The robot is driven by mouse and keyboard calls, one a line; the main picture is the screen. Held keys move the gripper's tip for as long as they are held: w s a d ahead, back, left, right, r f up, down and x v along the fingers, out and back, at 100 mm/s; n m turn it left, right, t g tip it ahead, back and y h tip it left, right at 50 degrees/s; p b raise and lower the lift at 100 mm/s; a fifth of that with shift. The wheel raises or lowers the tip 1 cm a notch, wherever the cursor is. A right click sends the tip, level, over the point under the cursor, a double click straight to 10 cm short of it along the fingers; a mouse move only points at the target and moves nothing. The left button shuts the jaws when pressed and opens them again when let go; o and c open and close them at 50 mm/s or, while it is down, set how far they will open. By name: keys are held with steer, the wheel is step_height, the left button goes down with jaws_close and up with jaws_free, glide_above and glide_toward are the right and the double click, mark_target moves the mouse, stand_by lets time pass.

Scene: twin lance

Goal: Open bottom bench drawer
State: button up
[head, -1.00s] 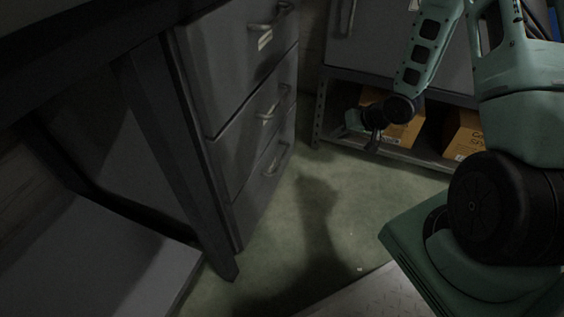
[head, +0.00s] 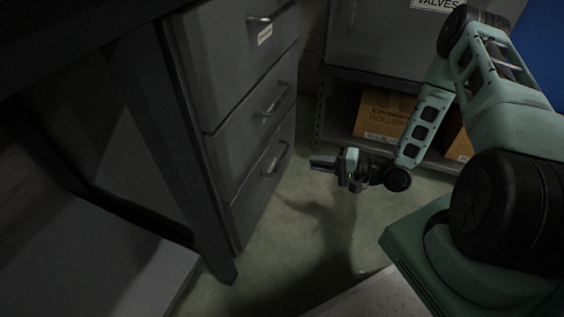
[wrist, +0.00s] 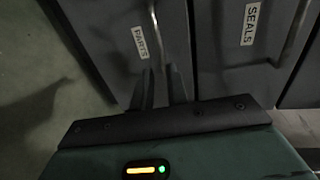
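The grey bench has a stack of three drawers, all closed. The bottom drawer (head: 248,195) has a bar handle (head: 277,158). In the wrist view the drawer nearest the floor carries a PARTS label (wrist: 140,42), with its handle (wrist: 155,30) beside the label. My gripper (head: 318,162) is turned toward the drawers, to the right of the bottom handle and apart from it in the head view. In the wrist view my gripper (wrist: 162,85) has its two fingers apart with nothing between them, and the PARTS handle lies beyond the tips.
The middle drawer (head: 245,128) has a SEALS label (wrist: 250,22) in the wrist view. A bench leg (head: 185,170) stands left of the drawers. A metal shelf with cardboard boxes (head: 384,112) is behind my arm. The green floor (head: 275,235) before the drawers is clear.

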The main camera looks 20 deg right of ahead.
mark_target(282, 157)
steer(key=b+x, duration=0.4)
steer(key=x, duration=0.7)
steer(key=shift+w+a+f, duration=0.1)
steer(key=shift+w+a, duration=0.1)
steer(key=shift+w, duration=0.05)
jaws_close()
